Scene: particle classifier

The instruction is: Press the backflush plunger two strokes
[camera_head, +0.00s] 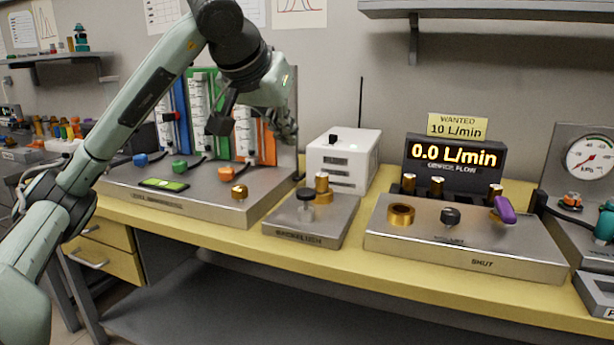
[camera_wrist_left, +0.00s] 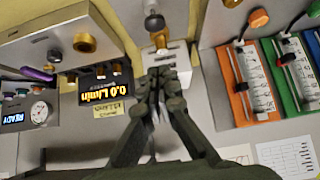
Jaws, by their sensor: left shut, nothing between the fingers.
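The backflush unit (camera_head: 285,236) is a low grey metal box near the front edge of the yellow bench. Its plunger (camera_head: 305,194) has a dark round cap on a pale stem and stands upright beside a brass fitting (camera_head: 322,184). In the left wrist view the plunger (camera_wrist_left: 153,22) shows at the top edge, beyond my fingertips. My left gripper (camera_head: 289,134) is shut and empty, raised above and behind the unit, left of the white box. In the left wrist view its fingers (camera_wrist_left: 158,82) are together, apart from the plunger. My right gripper is not in view.
The white box (camera_head: 343,158) with an antenna stands behind the unit. Left is a panel with flowmeter tubes (camera_head: 243,133) and coloured knobs. Right is a metal valve box (camera_head: 460,250) with a purple handle (camera_head: 503,210), under a 0.0 L/min display (camera_head: 453,155).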

